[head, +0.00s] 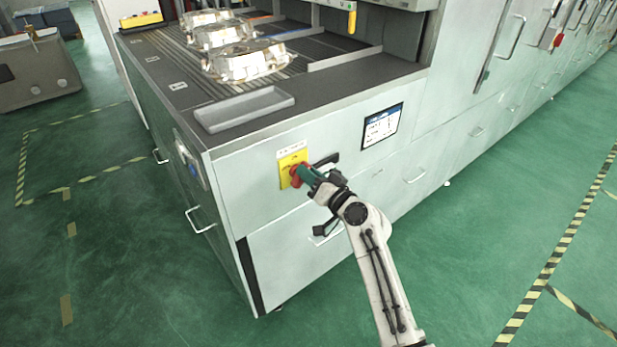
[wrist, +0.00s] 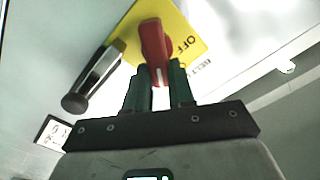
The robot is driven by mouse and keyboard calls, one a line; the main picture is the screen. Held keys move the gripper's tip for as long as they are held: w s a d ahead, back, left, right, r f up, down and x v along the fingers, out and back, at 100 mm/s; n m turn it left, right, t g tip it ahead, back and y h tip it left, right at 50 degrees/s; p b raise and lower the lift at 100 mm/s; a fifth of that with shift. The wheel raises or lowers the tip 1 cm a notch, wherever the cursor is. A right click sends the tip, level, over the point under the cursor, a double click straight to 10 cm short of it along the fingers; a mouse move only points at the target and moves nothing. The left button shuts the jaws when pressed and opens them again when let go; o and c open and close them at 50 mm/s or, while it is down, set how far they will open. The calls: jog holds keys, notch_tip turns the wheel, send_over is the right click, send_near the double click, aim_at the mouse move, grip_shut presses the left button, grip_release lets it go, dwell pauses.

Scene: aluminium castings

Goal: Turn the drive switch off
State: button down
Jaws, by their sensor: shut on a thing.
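The drive switch is a red rotary handle (head: 295,171) on a yellow plate (head: 285,166), on the upper front panel of the pale cabinet. In the wrist view the red handle (wrist: 153,42) stands out from the yellow plate (wrist: 195,38), with a white mark on its near end. The word OFF is printed on the plate to the right of the handle. My gripper (head: 302,172) reaches the switch from the lower right. In the wrist view its green fingers (wrist: 159,72) are shut on the red handle, one on each side. The fingers hide part of the handle in the head view.
A screen (head: 382,126) is on the panel right of the switch. A grey tray (head: 244,109) and several castings (head: 248,64) lie on the cabinet top. A bar with a dark end (wrist: 93,82) is close left of my fingers in the wrist view. Green floor (head: 480,235) is clear.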

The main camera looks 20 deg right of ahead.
jog(key=m, duration=0.3)
jog(key=f+m, duration=0.1)
jog(key=m, duration=0.7)
jog(key=shift+w+d+f, duration=0.1)
jog(key=shift+d+f, duration=0.2)
jog(key=shift+d, duration=0.1)
jog(key=shift+p, duration=0.3)
jog(key=c, duration=1)
grip_release()
jog(key=shift+o, duration=0.2)
jog(key=shift+f, duration=0.15)
